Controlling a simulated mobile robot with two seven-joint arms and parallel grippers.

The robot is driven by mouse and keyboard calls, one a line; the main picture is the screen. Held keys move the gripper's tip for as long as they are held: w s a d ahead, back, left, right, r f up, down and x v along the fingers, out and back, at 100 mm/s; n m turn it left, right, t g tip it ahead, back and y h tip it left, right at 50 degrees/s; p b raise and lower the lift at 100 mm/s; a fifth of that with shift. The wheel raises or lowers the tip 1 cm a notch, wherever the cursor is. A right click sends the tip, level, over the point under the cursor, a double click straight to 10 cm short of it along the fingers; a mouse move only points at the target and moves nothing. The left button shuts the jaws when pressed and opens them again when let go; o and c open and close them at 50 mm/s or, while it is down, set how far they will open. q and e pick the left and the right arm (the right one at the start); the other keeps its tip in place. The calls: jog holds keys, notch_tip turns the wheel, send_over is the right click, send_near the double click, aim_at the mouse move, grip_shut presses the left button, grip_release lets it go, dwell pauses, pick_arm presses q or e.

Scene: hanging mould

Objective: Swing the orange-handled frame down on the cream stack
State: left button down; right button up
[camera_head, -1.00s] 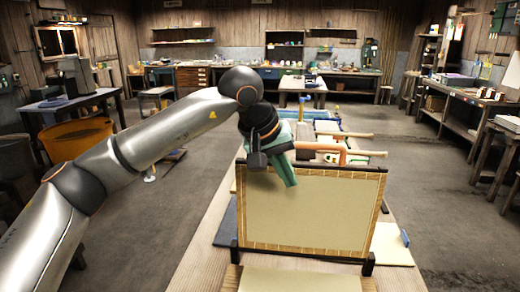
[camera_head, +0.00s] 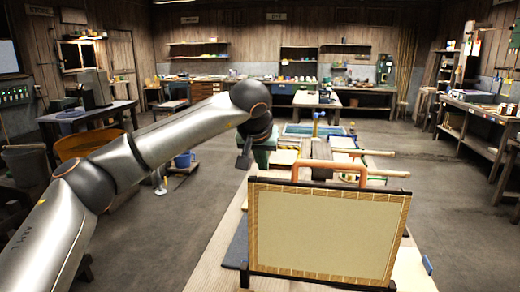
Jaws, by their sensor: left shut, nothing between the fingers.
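The frame (camera_head: 325,232) stands upright on the bench, a cream panel with a light wooden border and dark side rails. Its orange handle (camera_head: 331,168) rises above the top edge. My left gripper (camera_head: 262,158) is at the frame's upper left corner, left of the handle and apart from it. My right gripper is not in view. I cannot make out the cream stack; the lower picture edge cuts off the bench in front of the frame.
Behind the frame, rods with pale wooden ends (camera_head: 385,173) stick out to the right. A blue-edged tray (camera_head: 320,130) lies farther back. A cream board (camera_head: 412,270) shows right of the frame. Open floor lies on both sides of the bench.

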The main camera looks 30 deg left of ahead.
pick_arm(q)
jog(key=s, duration=0.2)
jog(key=s+d, duration=0.1)
jog(key=s, duration=0.1)
jog(key=shift+r, duration=0.2)
jog(key=shift+d, duration=0.1)
